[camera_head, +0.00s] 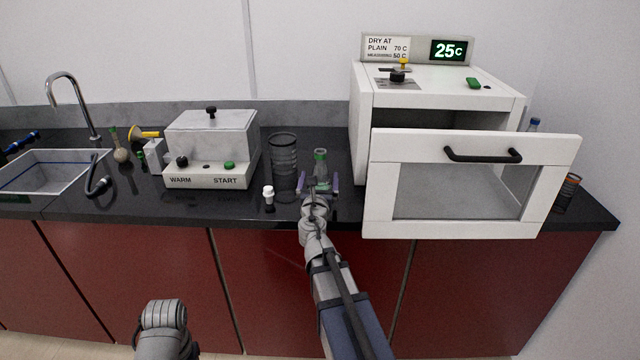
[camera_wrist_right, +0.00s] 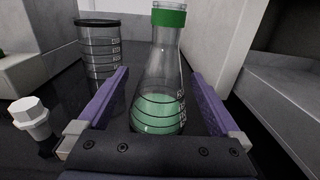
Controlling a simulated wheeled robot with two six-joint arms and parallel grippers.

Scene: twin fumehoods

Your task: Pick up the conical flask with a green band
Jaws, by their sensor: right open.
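The conical flask with a green band (camera_head: 320,168) stands upright on the dark counter between the beaker and the white oven. In the right wrist view the flask (camera_wrist_right: 158,80) has the green band at its neck and pale green contents low down. My right gripper (camera_head: 318,184) is open, with its purple fingers (camera_wrist_right: 160,98) on either side of the flask. A gap shows between the fingers and the glass, most clearly on the left. The flask's base is partly hidden by the gripper. My left gripper is not in view; only part of that arm shows at the bottom.
A warming box (camera_head: 210,150) stands further left.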

